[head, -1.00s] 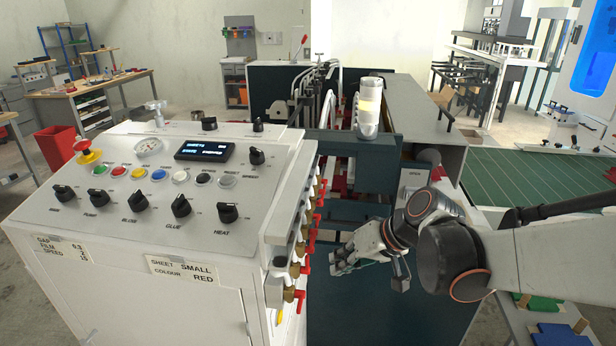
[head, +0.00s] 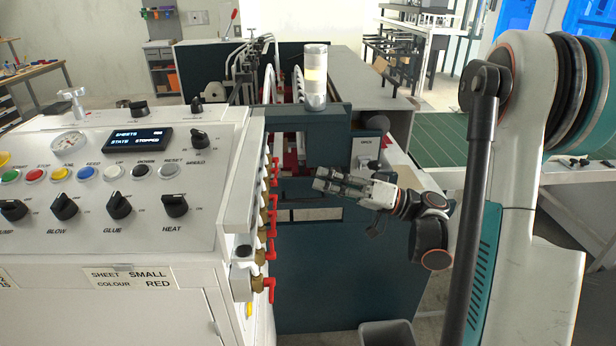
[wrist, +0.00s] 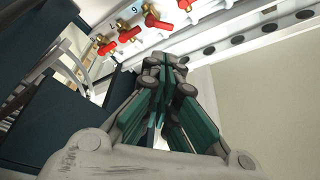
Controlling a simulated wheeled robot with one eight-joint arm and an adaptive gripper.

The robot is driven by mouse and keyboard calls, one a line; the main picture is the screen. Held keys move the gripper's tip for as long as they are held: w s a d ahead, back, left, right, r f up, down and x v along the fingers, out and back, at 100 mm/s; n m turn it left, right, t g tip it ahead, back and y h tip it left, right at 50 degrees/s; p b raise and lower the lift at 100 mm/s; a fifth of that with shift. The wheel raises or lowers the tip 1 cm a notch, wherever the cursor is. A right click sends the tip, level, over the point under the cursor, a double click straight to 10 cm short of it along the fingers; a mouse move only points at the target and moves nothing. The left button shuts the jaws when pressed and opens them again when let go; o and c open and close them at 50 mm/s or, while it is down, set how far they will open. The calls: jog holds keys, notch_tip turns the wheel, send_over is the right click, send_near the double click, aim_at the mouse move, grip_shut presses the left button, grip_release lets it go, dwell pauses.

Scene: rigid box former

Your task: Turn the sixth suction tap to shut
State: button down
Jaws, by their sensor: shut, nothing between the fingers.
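A row of brass suction taps with red handles (head: 271,225) runs down the right side of the white control cabinet.
The control panel (head: 110,185) with knobs and buttons tops the cabinet. A dark machine frame (head: 350,260) stands behind my gripper, with a beacon (head: 316,80) above it. A grey bin (head: 387,333) is on the floor. Open air lies between gripper and taps.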

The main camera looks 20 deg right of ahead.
aim_at(274, 182)
jog(key=b+x, duration=0.1)
jog(key=x, duration=0.8)
jog(key=shift+f+n+b, duration=0.15)
jog(key=shift+n+b, duration=0.15)
